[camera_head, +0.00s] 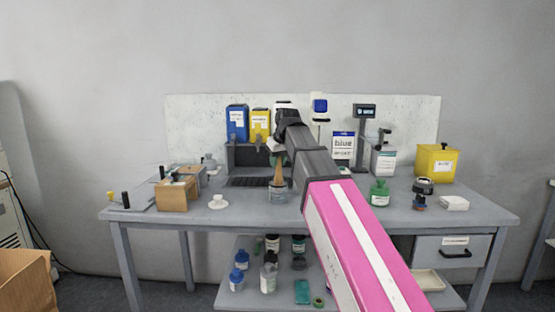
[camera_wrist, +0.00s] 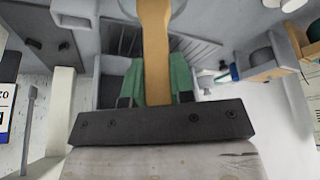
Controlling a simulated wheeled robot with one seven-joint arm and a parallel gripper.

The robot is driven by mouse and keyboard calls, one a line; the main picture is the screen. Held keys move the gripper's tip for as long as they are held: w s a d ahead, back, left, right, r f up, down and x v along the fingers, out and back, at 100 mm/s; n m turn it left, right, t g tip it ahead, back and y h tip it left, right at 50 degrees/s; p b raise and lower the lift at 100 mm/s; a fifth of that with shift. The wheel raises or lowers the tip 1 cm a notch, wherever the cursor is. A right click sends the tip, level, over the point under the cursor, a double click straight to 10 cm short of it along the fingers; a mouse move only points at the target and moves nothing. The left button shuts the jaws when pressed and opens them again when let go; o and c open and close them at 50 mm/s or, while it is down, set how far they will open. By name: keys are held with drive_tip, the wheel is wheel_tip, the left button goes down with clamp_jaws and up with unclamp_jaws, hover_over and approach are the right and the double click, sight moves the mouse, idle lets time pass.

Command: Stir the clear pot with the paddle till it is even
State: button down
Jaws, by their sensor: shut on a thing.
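My gripper (camera_head: 277,150) is above the middle of the bench, shut on the wooden paddle (camera_head: 279,172), which hangs down nearly upright. The clear pot (camera_head: 278,196) stands on the bench below. The paddle's lower end reaches down to the pot and appears to be inside it. Its tip and how even the contents are cannot be made out. In the wrist view the green-padded fingers of my gripper (camera_wrist: 157,88) are on both sides of the paddle (camera_wrist: 155,45), and a pot rim shows in part at the top edge.
A white cup (camera_head: 218,202) and a wooden box (camera_head: 177,194) are left of the pot. A green bottle (camera_head: 379,194), a dark-topped jar (camera_head: 422,192) and a yellow box (camera_head: 436,163) are to the right. Blue and yellow canisters (camera_head: 260,124) stand behind. The bench's front edge (camera_head: 240,217) is close to the pot.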

drive_tip(key=shift+f, duration=0.4)
drive_tip(key=shift+f, duration=0.7)
drive_tip(key=shift+s, duration=0.2)
idle(0.5)
